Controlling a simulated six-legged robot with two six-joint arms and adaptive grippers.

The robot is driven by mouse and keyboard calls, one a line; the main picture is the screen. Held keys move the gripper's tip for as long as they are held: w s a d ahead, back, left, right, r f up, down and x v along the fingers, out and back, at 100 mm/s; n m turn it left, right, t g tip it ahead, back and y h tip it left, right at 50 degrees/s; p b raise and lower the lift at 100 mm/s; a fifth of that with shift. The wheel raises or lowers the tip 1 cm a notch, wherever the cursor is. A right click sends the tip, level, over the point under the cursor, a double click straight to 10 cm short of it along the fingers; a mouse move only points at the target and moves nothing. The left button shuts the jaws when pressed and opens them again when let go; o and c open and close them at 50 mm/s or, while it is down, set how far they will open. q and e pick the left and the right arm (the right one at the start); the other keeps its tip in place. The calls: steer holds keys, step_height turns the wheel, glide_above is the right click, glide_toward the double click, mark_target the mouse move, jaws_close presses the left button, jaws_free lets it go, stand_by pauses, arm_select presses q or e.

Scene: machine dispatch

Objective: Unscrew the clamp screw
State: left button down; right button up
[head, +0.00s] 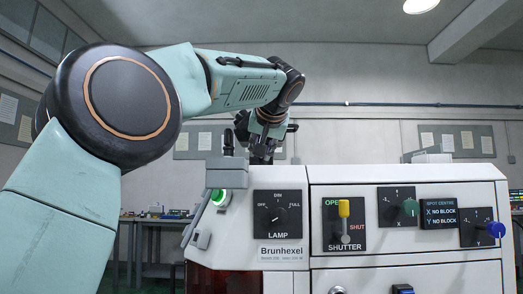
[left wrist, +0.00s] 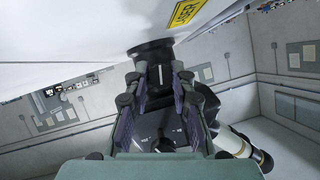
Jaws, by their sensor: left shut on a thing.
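My left gripper (head: 262,150) points down behind the top edge of the white machine (head: 400,174) in the head view. In the left wrist view its two fingers with purple pads (left wrist: 159,78) are closed around the clamp screw (left wrist: 160,73), a dark part under a black round collar (left wrist: 152,50) on the white housing. Much of the screw is hidden between the fingers. The machine hides it in the head view. My right gripper is in neither view.
The machine front carries a lamp dial (head: 278,215), a yellow shutter lever (head: 344,208), a green knob (head: 410,207) and a blue knob (head: 496,229). A green-lit button (head: 221,197) sits at its left. A yellow laser label (left wrist: 187,13) is on the housing. Workbenches stand behind.

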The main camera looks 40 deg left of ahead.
arm_select(q)
steer(key=shift+r, duration=0.4)
stand_by(0.3)
steer(key=c, duration=1.6)
jaws_free()
steer(key=o, duration=0.5)
steer(key=shift+f, duration=0.2)
steer(key=shift+c, duration=0.2)
steer(key=shift+f, duration=0.15)
